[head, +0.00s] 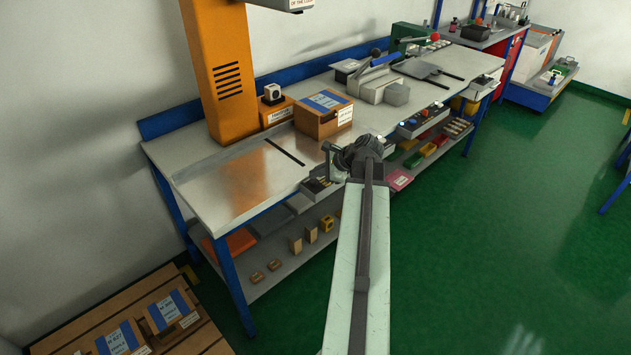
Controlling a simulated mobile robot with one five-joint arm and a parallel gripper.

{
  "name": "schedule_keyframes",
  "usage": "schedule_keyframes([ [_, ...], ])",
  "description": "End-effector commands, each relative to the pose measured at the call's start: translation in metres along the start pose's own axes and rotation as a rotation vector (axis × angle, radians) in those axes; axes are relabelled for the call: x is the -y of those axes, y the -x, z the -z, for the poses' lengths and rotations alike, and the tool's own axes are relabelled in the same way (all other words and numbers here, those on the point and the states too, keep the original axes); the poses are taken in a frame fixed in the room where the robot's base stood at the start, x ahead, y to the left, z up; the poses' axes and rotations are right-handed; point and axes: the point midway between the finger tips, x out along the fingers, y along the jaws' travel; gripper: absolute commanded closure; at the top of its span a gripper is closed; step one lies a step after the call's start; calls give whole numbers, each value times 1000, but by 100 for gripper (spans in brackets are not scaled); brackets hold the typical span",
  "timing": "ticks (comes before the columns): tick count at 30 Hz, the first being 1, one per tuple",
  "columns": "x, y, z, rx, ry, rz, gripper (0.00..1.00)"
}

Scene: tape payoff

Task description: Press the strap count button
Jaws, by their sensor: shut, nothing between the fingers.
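My arm reaches up from the bottom of the head view to the front edge of the workbench (215,190). My gripper (334,162) is at the bench's front edge, in front of the labelled cardboard box (316,124). Its fingers look shut and hold nothing. A small dark control panel (318,187) sits on the front edge just below and left of my gripper. A longer control panel (424,120) with blue, red and white buttons is on the front edge further right. I cannot read which button is the strap count button; my wrist may hide part of the nearer panel.
An orange column (222,70) stands on the bench at the left. A grey machine (376,80) with a blue handle stands further right. A lower shelf (290,258) holds small blocks. A pallet (195,335) with boxes is at lower left. Green floor (490,230) is clear at right.

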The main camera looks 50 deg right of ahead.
Motion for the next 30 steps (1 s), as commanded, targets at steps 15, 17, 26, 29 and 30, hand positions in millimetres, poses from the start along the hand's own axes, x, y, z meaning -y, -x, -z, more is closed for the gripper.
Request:
schedule_keyframes([
  [15,-3,-5,4,0,-1,0,100],
  [17,-4,-5,4,0,-1,0,100],
  [26,-6,-8,6,-1,-1,1,100],
  [29,-6,-9,7,-1,-1,1,100],
  [30,-6,-9,8,-1,-1,1,100],
])
